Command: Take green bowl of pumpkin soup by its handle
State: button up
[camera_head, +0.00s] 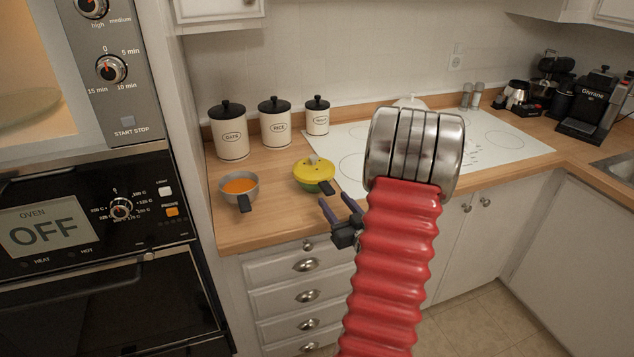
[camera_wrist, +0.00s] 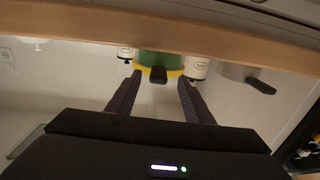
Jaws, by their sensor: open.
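My gripper (camera_head: 334,199) is open and empty, just in front of the bowl near the counter edge. In the wrist view, which looks upside down, the green bowl (camera_wrist: 153,60) is ahead and its handle (camera_wrist: 158,75) lies between the two fingertips in the picture. I cannot tell how far the fingers reach along the handle.
A grey bowl of orange soup (camera_head: 239,186) with a dark handle stands to the left. Several white canisters with black lids (camera_head: 274,122) stand behind. A white cooktop (camera_head: 480,138) lies to the right. Drawers (camera_head: 300,290) are below, and an oven (camera_head: 100,230) is at the left.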

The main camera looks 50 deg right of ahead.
aim_at(331, 195)
jog(key=shift+w, duration=0.1)
jog(key=shift+x, duration=2.6)
jog(key=shift+d+r, duration=0.1)
jog(key=shift+r, duration=0.05)
jog(key=shift+c, duration=0.4)
grip_shut()
